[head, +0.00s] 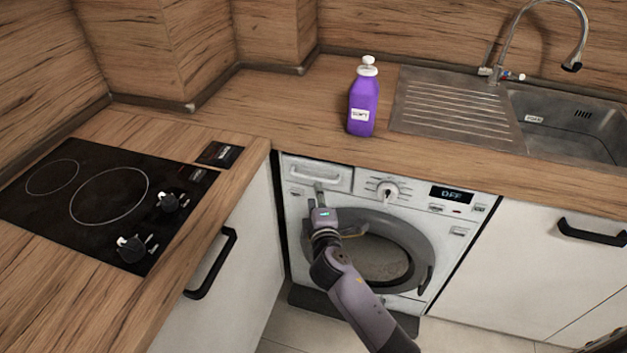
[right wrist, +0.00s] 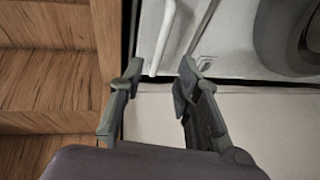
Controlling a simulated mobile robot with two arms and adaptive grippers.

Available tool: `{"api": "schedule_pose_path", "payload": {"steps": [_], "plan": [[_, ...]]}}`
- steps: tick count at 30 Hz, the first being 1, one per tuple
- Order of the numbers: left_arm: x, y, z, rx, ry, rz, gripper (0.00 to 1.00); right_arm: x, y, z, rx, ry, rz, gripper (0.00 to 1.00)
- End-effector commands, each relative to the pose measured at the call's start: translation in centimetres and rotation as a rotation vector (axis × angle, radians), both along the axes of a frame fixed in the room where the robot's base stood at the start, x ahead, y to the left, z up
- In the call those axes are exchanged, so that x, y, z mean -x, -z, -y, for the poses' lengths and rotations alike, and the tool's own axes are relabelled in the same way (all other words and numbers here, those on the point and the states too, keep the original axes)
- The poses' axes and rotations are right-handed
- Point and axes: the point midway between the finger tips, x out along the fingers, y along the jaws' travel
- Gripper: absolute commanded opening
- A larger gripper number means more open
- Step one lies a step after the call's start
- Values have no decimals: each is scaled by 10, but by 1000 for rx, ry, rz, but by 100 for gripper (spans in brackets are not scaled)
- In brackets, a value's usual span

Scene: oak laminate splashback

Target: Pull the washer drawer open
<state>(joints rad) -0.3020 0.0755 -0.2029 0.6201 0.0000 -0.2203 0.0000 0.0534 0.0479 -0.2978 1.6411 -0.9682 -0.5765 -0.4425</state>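The washer drawer (head: 334,178) is a white panel at the top left of the washing machine, and it looks flush with the front. Its pale handle (right wrist: 163,38) shows as a white bar in the right wrist view. My right gripper (head: 319,190) is in front of the drawer in the head view. In the right wrist view its two fingers (right wrist: 158,82) are spread apart with nothing between the pads. The lower end of the handle lies just beyond the gap between the fingertips. My left gripper is not in view.
The washer door (head: 384,259) is shut below the drawer. The worktop (head: 440,158) overhangs above, with a purple soap bottle (head: 363,101). A cabinet with a black handle (head: 211,263) stands close on the left. Tiled floor lies in front.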

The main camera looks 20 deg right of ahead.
Motion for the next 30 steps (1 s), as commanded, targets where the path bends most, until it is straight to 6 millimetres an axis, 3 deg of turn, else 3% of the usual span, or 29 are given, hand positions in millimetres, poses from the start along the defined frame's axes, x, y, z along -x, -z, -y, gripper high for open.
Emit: {"api": "schedule_pose_path", "payload": {"steps": [6, 12, 24, 30], "plan": [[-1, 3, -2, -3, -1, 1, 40, -45, 9, 9, 0, 1, 1, 31], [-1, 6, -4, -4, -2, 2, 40, -69, 15, 14, -1, 1, -1, 31], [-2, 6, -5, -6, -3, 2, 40, -76, 16, 15, -1, 0, -1, 31], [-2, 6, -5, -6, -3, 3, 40, -76, 16, 15, -1, 0, -1, 19]]}}
